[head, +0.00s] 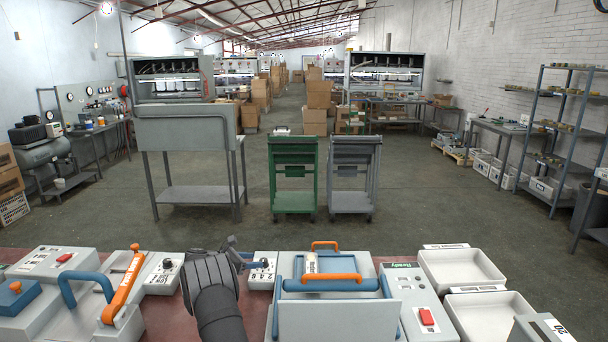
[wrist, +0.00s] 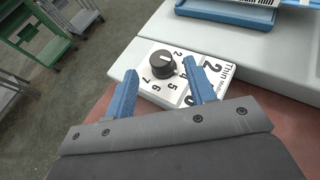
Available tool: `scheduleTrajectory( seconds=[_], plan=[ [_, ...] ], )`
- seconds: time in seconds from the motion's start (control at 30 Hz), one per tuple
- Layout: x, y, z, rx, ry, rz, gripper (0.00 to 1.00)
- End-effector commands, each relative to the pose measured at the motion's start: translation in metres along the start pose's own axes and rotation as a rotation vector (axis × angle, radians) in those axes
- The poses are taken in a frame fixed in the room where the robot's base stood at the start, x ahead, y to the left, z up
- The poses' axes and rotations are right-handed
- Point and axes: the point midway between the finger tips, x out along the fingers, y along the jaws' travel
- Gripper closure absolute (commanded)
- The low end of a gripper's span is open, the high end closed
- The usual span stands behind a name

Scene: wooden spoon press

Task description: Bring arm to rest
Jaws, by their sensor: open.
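My gripper (head: 250,258) is over the front bench, its blue fingers close to a small white dial box. In the wrist view the gripper (wrist: 165,71) is open, one finger on each side of the box's black knob (wrist: 161,63). A gap shows between each finger and the knob. Nothing is held. The dial box (wrist: 150,87) has numbers around the knob and a label with a large 2. It also shows in the head view (head: 263,271), partly behind my gripper. How high the fingertips are above it I cannot tell.
Right of my gripper is a grey press with an orange handle (head: 330,281), then a panel with a red switch (head: 426,317) and white trays (head: 462,268). To the left are another dial box (head: 163,272) and a machine with an orange lever (head: 122,287). Carts (head: 294,176) stand beyond the bench.

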Motion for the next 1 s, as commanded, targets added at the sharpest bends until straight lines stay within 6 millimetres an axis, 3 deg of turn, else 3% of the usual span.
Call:
scheduleTrajectory(
  seconds=[0.67,1.0],
  plan=[
    [-0.138,0.000,0.000,0.000,0.000,0.003,0.50],
    [-0.065,-0.001,0.000,0.000,0.000,-0.004,0.50]
  ],
)
